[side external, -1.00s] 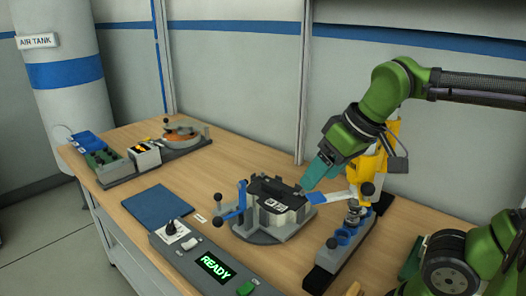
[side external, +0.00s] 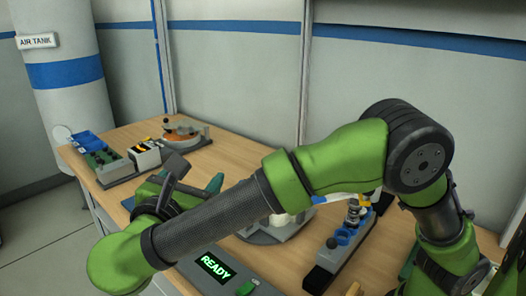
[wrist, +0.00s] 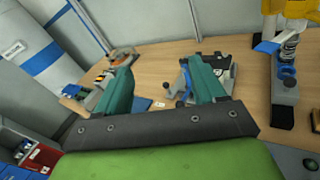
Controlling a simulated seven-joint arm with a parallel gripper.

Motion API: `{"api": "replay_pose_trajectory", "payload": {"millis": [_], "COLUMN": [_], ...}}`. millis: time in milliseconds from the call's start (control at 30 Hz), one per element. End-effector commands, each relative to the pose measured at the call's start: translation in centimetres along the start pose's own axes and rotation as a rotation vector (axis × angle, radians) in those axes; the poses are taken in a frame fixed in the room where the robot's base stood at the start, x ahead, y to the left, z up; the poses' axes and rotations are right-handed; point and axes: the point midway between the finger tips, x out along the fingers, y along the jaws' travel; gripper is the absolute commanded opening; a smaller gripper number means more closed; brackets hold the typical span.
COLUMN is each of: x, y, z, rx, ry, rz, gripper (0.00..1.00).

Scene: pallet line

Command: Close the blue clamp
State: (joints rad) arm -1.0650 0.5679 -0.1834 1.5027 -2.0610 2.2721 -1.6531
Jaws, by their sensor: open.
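The blue clamp (wrist: 187,76) shows in the wrist view as a small blue piece with dark knobs, at the left side of the grey fixture (wrist: 232,67). My right finger partly covers the fixture and stands close beside the clamp in that picture. In the side view my arm hides the clamp, and only part of the fixture's round grey base (side external: 272,233) shows. Whether a finger touches the clamp cannot be told.
A control box with a READY display (side external: 216,267) lies at the front of the bench. A dark rail with blue rings (side external: 338,245) stands right of the fixture. Devices, including an orange disc unit (side external: 182,134), stand at the back left. A yellow object (wrist: 300,22) is at upper right.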

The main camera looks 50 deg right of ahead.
Motion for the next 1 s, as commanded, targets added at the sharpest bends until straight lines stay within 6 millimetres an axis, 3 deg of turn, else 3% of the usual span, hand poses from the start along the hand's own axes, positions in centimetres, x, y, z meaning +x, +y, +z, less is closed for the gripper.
{"api": "replay_pose_trajectory", "payload": {"millis": [67,400,600,700,833,1000], "x": [-2.7,-1.2,-0.7,-0.5,0.3,3.1], "y": [1.0,-2.0,-3.4,-3.7,-3.7,-3.5], "z": [-0.8,-14.2,-20.3,-21.8,-22.1,-21.8], "rx": [-0.042,-0.050,-0.045,-0.042,-0.039,-0.041], "ry": [-0.069,-0.075,-0.072,-0.071,-0.071,-0.072], "rz": [0.063,0.059,0.059,0.057,0.056,0.056], "gripper": [0.69,0.69,0.69,0.69,0.69,0.69]}}
